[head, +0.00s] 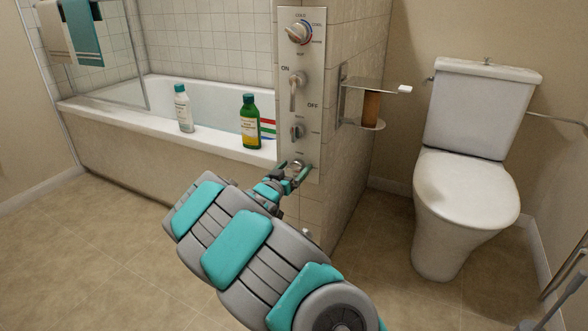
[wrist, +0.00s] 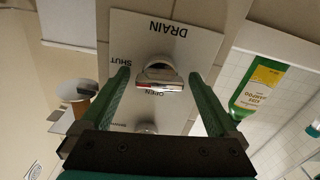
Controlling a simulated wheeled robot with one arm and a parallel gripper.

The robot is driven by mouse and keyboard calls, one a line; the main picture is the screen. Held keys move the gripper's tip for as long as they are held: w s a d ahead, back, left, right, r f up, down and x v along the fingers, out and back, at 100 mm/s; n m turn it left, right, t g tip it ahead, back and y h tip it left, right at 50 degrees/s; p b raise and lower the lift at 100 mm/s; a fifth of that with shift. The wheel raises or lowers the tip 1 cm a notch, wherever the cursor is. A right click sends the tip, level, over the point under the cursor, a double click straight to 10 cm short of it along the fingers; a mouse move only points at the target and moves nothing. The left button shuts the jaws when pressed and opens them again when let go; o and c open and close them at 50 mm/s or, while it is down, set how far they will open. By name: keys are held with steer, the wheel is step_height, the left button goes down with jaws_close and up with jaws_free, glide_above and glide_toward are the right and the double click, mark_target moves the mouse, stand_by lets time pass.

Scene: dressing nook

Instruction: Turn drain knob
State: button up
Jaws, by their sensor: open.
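The drain knob (wrist: 160,73) is a small chrome knob on a pale plate (wrist: 188,42), which reads DRAIN, SHUT and OPEN upside down in the wrist view. In the head view the knob (head: 297,165) is at the bottom of the tall control panel (head: 300,60), partly hidden by my gripper. My gripper (wrist: 159,76) is open, with one green finger on each side of the knob. A gap shows between each finger and the knob. In the head view my gripper (head: 294,176) is right at the panel's lower end.
Above the drain knob the panel carries a temperature dial (head: 298,33), an ON/OFF lever (head: 296,85) and a smaller knob (head: 296,131). A white bottle (head: 183,108) and a green bottle (head: 249,122) stand on the bathtub rim (head: 100,112). A metal shelf (head: 365,84) juts out right of the panel; a toilet (head: 470,190) stands farther right.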

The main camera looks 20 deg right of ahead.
steer(key=shift+c, duration=0.2)
steer(key=c, duration=1.3)
steer(key=shift+c, duration=0.2)
steer(key=shift+f+b, duration=0.1)
steer(key=shift+b, duration=0.35)
steer(key=shift+m+b, duration=0.3)
steer(key=shift+m, duration=0.2)
steer(key=o, duration=1.4)
